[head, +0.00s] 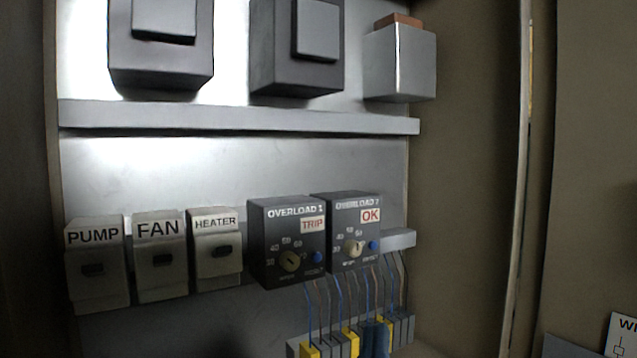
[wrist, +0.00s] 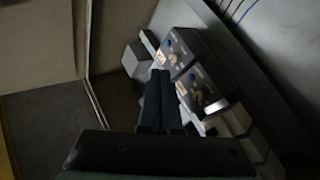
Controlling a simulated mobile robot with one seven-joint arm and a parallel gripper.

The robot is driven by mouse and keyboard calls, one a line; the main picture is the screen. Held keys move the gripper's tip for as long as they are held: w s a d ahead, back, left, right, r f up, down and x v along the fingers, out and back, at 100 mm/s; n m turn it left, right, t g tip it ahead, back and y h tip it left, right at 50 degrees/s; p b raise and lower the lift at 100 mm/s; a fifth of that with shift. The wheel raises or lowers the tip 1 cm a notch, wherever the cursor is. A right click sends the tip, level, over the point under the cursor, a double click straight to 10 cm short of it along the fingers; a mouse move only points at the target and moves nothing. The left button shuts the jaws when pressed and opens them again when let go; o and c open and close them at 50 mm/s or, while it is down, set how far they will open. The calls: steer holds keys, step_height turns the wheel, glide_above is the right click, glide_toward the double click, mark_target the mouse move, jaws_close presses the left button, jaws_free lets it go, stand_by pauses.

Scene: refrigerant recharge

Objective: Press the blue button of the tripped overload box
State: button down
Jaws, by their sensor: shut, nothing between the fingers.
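The overload 1 box (head: 287,243) is dark, with a red TRIP label, a dial and a blue button (head: 318,257) at its lower right. The overload 2 box (head: 352,232) stands directly to its right, with a red OK label and its own blue button (head: 373,245). In the wrist view both boxes show tilted: overload 1 (wrist: 203,84) is the nearer one and overload 2 (wrist: 184,47) the farther. My gripper (wrist: 161,73) is shut and empty. Its fingertips appear beside the boxes in the picture; their distance from the faces is unclear. It is not in the head view.
Breakers marked PUMP (head: 95,270), FAN (head: 160,262) and HEATER (head: 215,250) stand left of the boxes. Wires run below the boxes to a terminal row (head: 325,345). A grey ledge (head: 240,117) crosses above. The cabinet's side wall (head: 465,200) is at the right.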

mark_target(316, 257)
steer(key=r+n+g+p, duration=0.2)
steer(key=r+p, duration=0.1)
steer(key=p, duration=0.8)
steer(key=r+n+g+p, duration=0.1)
steer(key=r+n+p, duration=0.1)
steer(key=p, duration=0.9)
steer(key=shift+s+d+r+g, duration=0.1)
steer(key=shift+s+r+g, duration=0.1)
steer(key=shift+r+g, duration=0.2)
steer(key=shift+f, duration=0.15)
steer(key=shift+w+a+b, duration=0.65)
steer(key=shift+w+a, duration=0.25)
steer(key=shift+w, duration=0.3)
steer(key=shift+w+a+b, duration=0.7)
steer(key=shift+w+a, duration=0.15)
steer(key=shift+w, duration=0.35)
steer(key=shift+w+a+b, duration=0.65)
steer(key=shift+w+a, duration=0.25)
steer(key=shift+w, duration=0.3)
steer(key=shift+w, duration=0.1)
steer(key=shift+w+a, duration=0.2)
steer(key=shift+w, duration=0.05)
